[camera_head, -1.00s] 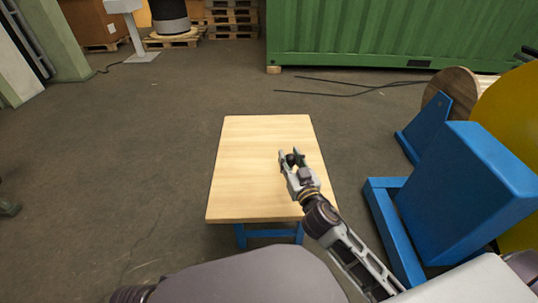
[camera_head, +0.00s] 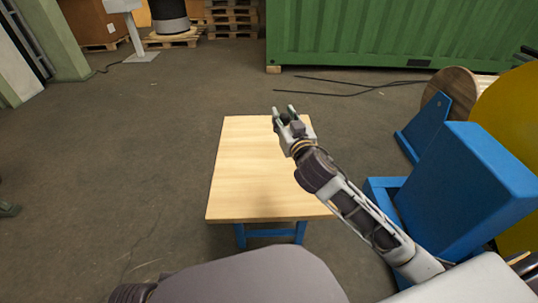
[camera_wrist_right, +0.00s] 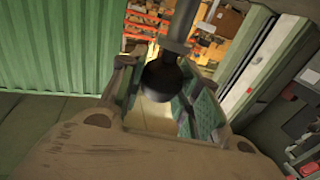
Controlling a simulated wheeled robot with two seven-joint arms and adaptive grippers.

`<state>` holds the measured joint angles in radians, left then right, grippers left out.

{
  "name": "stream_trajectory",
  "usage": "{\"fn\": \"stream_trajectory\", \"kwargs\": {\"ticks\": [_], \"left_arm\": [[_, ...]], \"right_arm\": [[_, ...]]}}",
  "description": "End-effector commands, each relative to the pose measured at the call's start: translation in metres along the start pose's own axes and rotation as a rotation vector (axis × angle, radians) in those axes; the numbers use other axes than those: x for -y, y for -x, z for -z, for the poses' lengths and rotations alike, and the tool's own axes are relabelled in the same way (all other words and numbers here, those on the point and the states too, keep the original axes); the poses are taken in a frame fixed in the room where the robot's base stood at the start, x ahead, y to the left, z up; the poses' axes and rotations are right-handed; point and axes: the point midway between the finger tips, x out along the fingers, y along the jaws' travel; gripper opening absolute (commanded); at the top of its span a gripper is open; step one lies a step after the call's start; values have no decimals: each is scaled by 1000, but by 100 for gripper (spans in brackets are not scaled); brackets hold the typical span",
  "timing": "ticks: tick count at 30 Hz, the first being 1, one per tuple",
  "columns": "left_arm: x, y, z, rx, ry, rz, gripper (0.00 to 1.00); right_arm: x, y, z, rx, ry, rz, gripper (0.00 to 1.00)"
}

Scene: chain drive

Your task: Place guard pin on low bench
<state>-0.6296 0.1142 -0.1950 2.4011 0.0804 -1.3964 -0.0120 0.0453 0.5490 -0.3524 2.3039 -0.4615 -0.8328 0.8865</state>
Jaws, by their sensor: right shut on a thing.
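The low bench (camera_head: 248,180) has a pale wooden top and blue legs and stands in the middle of the head view. Its top is bare. My right gripper (camera_head: 284,114) is over the far right edge of the bench top in the head view. It is shut on the guard pin (camera_wrist_right: 161,80), which shows in the right wrist view as a dark round knob with a grey shaft between the two green-padded fingers. In the head view the pin is mostly hidden by the gripper. My left gripper is not in view.
A blue machine frame (camera_head: 468,190) with a yellow wheel (camera_head: 510,110) stands close to the right of the bench. A green container (camera_head: 400,40) is at the back, with dark cables (camera_head: 340,92) on the floor before it. The floor left of the bench is clear.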

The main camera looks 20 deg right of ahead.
Motion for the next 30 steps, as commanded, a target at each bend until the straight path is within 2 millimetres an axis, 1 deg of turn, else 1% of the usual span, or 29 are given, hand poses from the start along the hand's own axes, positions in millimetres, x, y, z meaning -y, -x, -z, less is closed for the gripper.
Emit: {"fn": "stream_trajectory", "kwargs": {"ticks": [1,6,11,18,23,26,30], "left_arm": [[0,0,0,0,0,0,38],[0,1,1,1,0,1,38],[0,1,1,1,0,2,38],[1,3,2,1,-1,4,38],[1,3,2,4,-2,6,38],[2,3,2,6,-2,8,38],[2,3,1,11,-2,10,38]], "right_arm": [[1,-3,7,-4,1,1,6],[3,-14,22,-5,2,1,6],[6,-27,34,-4,2,1,6],[10,-51,48,-2,0,-1,6],[15,-74,48,0,-2,-6,6],[17,-85,42,1,-3,-10,6],[19,-98,27,3,-3,-17,6]]}}
